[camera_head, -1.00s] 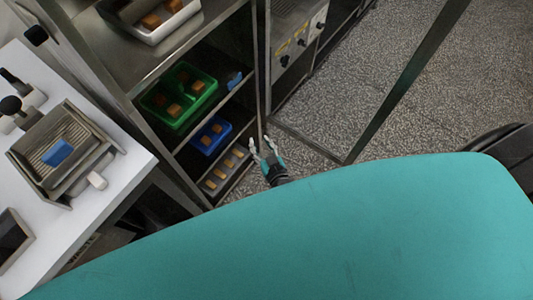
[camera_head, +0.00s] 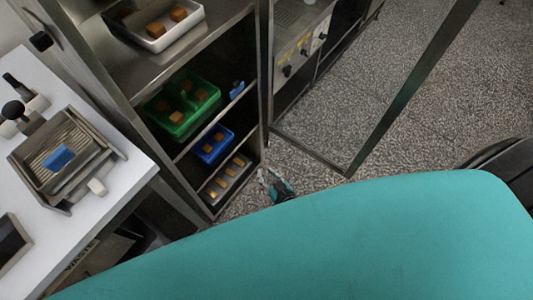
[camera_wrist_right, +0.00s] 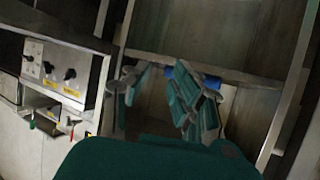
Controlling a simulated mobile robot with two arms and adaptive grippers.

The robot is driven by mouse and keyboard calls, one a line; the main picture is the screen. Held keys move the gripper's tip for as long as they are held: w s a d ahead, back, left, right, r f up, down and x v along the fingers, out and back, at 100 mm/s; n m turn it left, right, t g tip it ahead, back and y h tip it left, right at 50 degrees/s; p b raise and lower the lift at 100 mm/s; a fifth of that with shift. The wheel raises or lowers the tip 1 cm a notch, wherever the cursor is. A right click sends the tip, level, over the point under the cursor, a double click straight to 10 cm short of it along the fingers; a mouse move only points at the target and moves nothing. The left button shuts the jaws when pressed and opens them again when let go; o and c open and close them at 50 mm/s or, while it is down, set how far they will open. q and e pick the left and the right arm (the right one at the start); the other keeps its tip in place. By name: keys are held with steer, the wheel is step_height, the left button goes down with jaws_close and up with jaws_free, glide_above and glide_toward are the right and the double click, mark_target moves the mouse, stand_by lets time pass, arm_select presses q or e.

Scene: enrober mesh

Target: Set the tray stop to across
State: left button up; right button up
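A small blue tab (camera_head: 237,90), which looks like the tray stop, sits at the front edge of a shelf in the steel rack, right of the green tray (camera_head: 157,128). A blue piece (camera_wrist_right: 170,72) also shows on a rail in the right wrist view, partly behind my fingers. My right gripper (camera_head: 264,174) is in front of the rack's lower shelves, below the tab in the head view and apart from it. In the wrist view my right gripper (camera_wrist_right: 158,78) has its fingers apart, with nothing seen between them. My left gripper is out of view.
The rack holds a blue tray (camera_head: 229,137) and a low tray of brown pieces. A white table (camera_head: 115,205) at left carries a ridged metal tray with another blue piece. A control panel (camera_head: 297,55) with knobs stands right of the rack. Speckled floor (camera_head: 390,70) is open at right.

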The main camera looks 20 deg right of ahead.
steer(key=w+r+m, duration=0.1)
steer(key=r, duration=0.1)
steer(key=w+d+r+m+t+b, duration=0.1)
steer(key=w+m, duration=0.1)
steer(key=shift+w+r, duration=0.2)
steer(key=shift+r, duration=0.15)
jaws_close()
steer(key=m+t+y+b, duration=0.2)
steer(key=m+t+b, duration=0.2)
steer(key=m, duration=1)
glide_toward(237, 88)
steer(key=d, duration=0.4)
steer(key=w, duration=0.3)
steer(key=w+a, duration=0.1)
steer(key=w, duration=0.5)
steer(key=shift+w+a+r, duration=0.2)
steer(key=shift+w+a, duration=0.1)
steer(key=shift+w, duration=0.1)
steer(key=s+a+p, duration=0.1)
steer(key=a, duration=0.1)
steer(key=s+a+p, duration=0.1)
steer(key=s+a, duration=0.1)
steer(key=a, duration=0.1)
steer(key=s+a+p, duration=0.1)
steer(key=a, duration=0.2)
steer(key=shift+s+r, duration=0.1)
steer(key=shift+s, duration=0.3)
steer(key=shift+a, duration=0.15)
steer(key=shift+s+a, duration=0.1)
steer(key=shift+s, duration=0.05)
